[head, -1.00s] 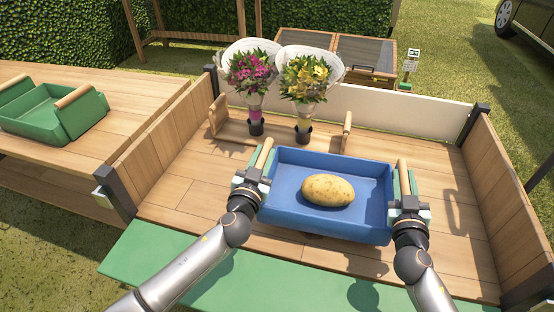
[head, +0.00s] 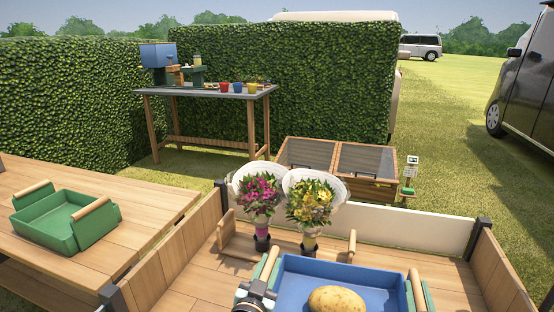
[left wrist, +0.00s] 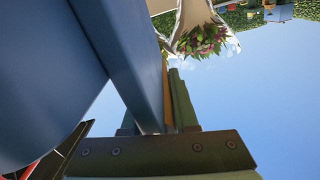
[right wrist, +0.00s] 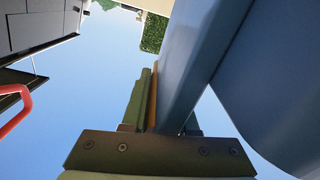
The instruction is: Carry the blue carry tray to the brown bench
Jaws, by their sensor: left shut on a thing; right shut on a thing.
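The blue carry tray (head: 382,298) is at the bottom of the head view, its near part cut off, with a potato (head: 337,300) lying in it. My left gripper (head: 258,288) is shut on the tray's left wooden handle. My right gripper (head: 420,297) is at the right handle and shut on it, mostly below the picture edge. The tray's blue wall fills much of the left wrist view (left wrist: 125,60) and the right wrist view (right wrist: 200,55). A brown wooden bench (head: 150,205) stands at the left and holds a green tray (head: 45,225) with wooden handles.
The tray is over a wooden cart bed with side boards (head: 185,240). Behind it stand two wrapped bouquets, pink (head: 258,195) and yellow (head: 310,203), in a wooden holder. A dark-topped table (head: 205,92) with pots stands by the hedge. Grass lies open at right, beside a vehicle.

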